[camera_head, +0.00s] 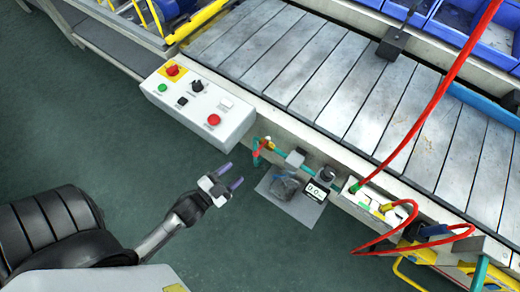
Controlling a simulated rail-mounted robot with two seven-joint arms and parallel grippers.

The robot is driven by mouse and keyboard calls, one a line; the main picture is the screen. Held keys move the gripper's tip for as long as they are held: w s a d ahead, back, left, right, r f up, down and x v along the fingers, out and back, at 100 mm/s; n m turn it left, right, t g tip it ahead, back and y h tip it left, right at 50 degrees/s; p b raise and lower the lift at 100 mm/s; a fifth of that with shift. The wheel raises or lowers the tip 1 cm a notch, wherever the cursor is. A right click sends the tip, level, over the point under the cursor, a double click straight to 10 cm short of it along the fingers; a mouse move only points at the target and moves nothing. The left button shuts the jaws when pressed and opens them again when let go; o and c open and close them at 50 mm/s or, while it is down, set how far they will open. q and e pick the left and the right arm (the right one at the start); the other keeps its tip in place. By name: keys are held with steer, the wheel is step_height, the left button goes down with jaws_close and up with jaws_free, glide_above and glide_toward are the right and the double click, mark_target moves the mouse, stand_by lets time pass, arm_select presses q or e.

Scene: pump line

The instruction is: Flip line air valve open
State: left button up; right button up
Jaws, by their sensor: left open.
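The line air valve (258,151) is a small part with a red lever at the left end of a teal air pipe. It sits on the front side of the conveyor, below the control box. The lever's exact angle is too small to tell. My left gripper (231,177) is open and empty, just left of and below the valve, and appears apart from it. Its two fingers point toward the conveyor. My right gripper is not in view.
A white control box (199,101) with several buttons juts out above my left gripper. Right of the valve are an air unit (293,159), a small display (316,191) and a red hose (432,100). Green floor is clear below.

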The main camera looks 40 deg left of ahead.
mark_target(262, 147)
arm_select(q)
steer(key=w, duration=0.4)
steer(key=w+b, duration=0.1)
steer(key=w, duration=0.3)
steer(key=w+b, duration=0.1)
steer(key=w, duration=0.3)
steer(key=shift+d, duration=0.4)
jaws_close()
steer(key=shift+d, duration=0.1)
